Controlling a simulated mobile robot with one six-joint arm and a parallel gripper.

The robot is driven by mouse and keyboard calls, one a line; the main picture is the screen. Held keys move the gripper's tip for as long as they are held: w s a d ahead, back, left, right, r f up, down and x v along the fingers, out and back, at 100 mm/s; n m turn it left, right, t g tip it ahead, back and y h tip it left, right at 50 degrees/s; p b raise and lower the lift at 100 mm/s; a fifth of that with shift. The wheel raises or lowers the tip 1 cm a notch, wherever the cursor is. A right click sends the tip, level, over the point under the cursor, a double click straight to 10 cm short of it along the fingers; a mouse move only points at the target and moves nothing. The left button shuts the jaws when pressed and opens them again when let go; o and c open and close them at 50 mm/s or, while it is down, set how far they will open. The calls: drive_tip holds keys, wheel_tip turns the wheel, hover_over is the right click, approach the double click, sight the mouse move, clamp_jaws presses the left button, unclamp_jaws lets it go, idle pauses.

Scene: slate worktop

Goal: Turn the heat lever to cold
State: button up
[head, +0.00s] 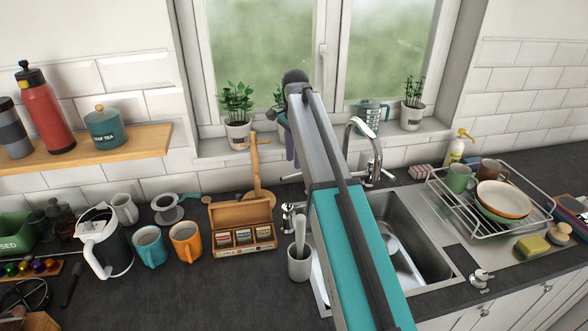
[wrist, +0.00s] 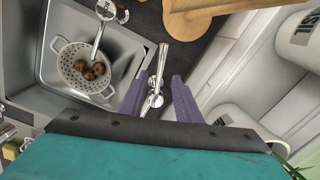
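A chrome lever fixture (head: 287,216) stands on the worktop by the left edge of the sink. In the head view my gripper (head: 290,148) is mostly hidden behind my arm. A second small chrome fixture (head: 481,279) sits on the right front edge of the sink.
A chrome tap (head: 374,150) arches over the sink (head: 440,262). A white colander (wrist: 66,72) with round brown items is in the sink. A wooden mug tree (head: 258,190), tea box (head: 240,212) and utensil pot (head: 299,265) stand left of the sink. A dish rack (head: 500,232) is right.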

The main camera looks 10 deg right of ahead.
sight(299, 175)
drive_tip(key=shift+f+p, duration=0.75)
drive_tip(key=shift+f, duration=2.2)
drive_tip(key=shift+c, duration=0.3)
clamp_jaws()
